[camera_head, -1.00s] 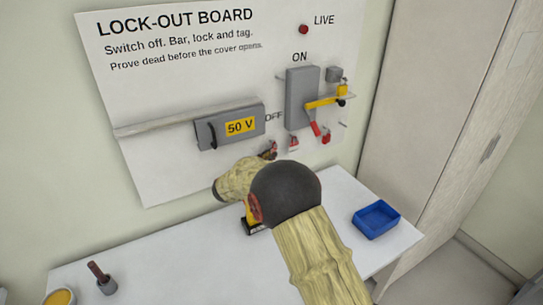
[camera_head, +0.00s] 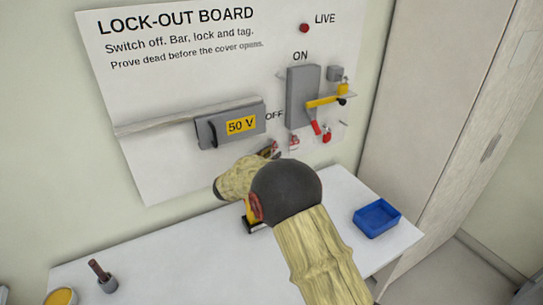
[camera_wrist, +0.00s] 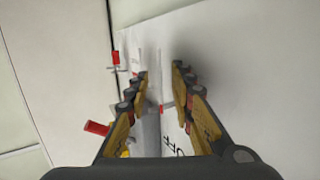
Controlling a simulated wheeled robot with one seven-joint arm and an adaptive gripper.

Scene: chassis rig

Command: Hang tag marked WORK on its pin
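My gripper (camera_head: 270,150) is just below the OFF mark on the lock-out board, largely hidden by my arm in the head view. In the wrist view my gripper (camera_wrist: 160,74) has its fingers apart, with a pale strip and a small pin (camera_wrist: 167,106) showing between them. I cannot tell whether the strip is a tag. A small white and red piece, perhaps a tag (camera_head: 293,143), hangs right of my gripper. No WORK marking is readable.
The switch box (camera_head: 302,97) has a yellow bar and a red handle. The 50 V cover (camera_head: 215,134) is left of my gripper. A blue tray (camera_head: 377,218) stands on the white bench (camera_head: 170,255).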

